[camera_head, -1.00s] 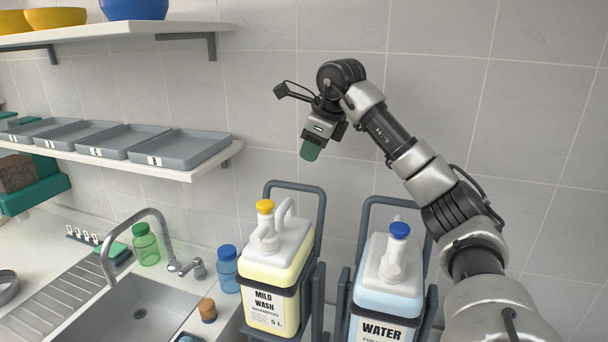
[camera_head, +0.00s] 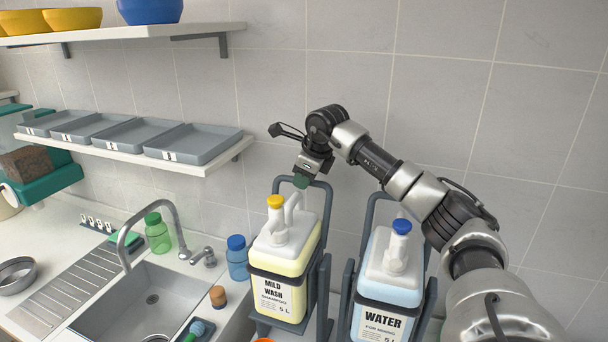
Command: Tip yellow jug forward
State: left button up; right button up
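The yellow jug (camera_head: 313,244), labelled Mild Wash Shampoo 5 L, stands upright in a dark grey tilting cradle (camera_head: 323,292). It has a yellow cap and a white top with a handle. My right gripper (camera_head: 301,181) points down just above and behind the jug's handle, near the top bar of the cradle frame. Its green fingertip end shows only in part, and I cannot tell whether it touches the handle or bar. I cannot see whether its fingers are apart. My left gripper is not in view.
A blue Water jug (camera_head: 391,275) stands in a similar cradle to the right. A sink (camera_head: 120,300) with a tap is at the left, with a green bottle (camera_head: 157,232) and a blue bottle (camera_head: 237,258) nearby. A shelf (camera_head: 225,158) with grey trays hangs above.

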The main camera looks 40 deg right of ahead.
grip_shut()
